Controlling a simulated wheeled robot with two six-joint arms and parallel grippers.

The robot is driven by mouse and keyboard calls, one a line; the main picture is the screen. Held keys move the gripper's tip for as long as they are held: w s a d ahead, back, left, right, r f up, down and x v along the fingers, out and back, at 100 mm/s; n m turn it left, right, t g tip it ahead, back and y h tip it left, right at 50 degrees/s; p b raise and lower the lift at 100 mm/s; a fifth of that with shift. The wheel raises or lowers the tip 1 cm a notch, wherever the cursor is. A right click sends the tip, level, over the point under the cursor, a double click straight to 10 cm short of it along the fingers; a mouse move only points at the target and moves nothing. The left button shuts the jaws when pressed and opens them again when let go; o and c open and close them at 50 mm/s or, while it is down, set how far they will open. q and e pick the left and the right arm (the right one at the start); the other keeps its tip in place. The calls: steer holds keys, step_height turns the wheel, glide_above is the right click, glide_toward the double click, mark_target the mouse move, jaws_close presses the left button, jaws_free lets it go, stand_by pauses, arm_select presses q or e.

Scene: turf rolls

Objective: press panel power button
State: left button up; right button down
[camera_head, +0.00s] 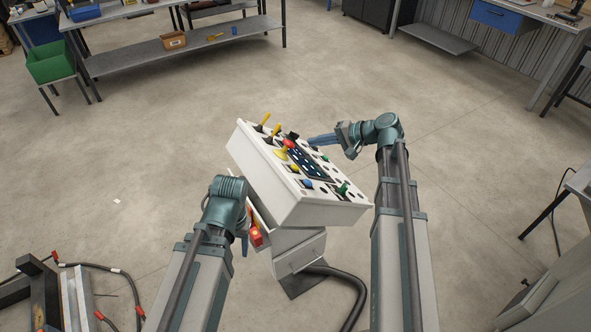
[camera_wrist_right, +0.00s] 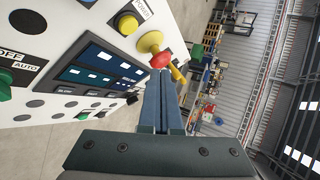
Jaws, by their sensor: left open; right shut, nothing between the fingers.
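The white control panel (camera_head: 290,200) stands tilted on a pedestal, its face carrying levers, coloured buttons, a green knob and a dark display. In the head view my right gripper (camera_head: 312,139) is shut and empty, reaching in over the panel's far right edge. In the right wrist view the closed fingers (camera_wrist_right: 165,90) point toward a red-tipped yellow button (camera_wrist_right: 152,48), beside the display (camera_wrist_right: 100,68); contact cannot be told. A yellow button (camera_wrist_right: 127,24) is farther left. My left gripper (camera_head: 243,225) is open beside the panel's left side, partly hidden.
Black cable (camera_head: 350,290) runs from the pedestal foot. Metal frames with cables (camera_head: 60,295) lie at lower left. A shelf table (camera_head: 180,50) and green bin (camera_head: 50,62) stand behind; the floor between is clear.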

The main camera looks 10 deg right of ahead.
mark_target(295, 168)
steer(key=shift+s+a+f+b, duration=0.25)
steer(key=shift+a+f+b, duration=0.45)
steer(key=shift+f, duration=0.1)
steer(key=shift+s+a+f+b, duration=0.25)
steer(key=shift+a+f+b, duration=0.35)
steer(key=shift+f, duration=0.2)
steer(key=shift+s+a+f+b, duration=0.25)
steer(key=shift+a+f+b, duration=0.35)
steer(key=shift+f+b, duration=0.2)
steer(key=shift+f, duration=0.1)
steer(key=shift+a+f, duration=0.2)
steer(key=shift+a, duration=0.05)
steer(key=shift+s+a+f+b, duration=0.2)
steer(key=shift+a+f+b, duration=0.15)
steer(key=shift+b, duration=0.25)
stand_by(0.6)
steer(key=shift+d, duration=0.1)
steer(key=shift+w+d+r+p, duration=0.2)
steer(key=shift+d+r+p, duration=0.25)
steer(key=shift+r+p, duration=0.25)
stand_by(0.3)
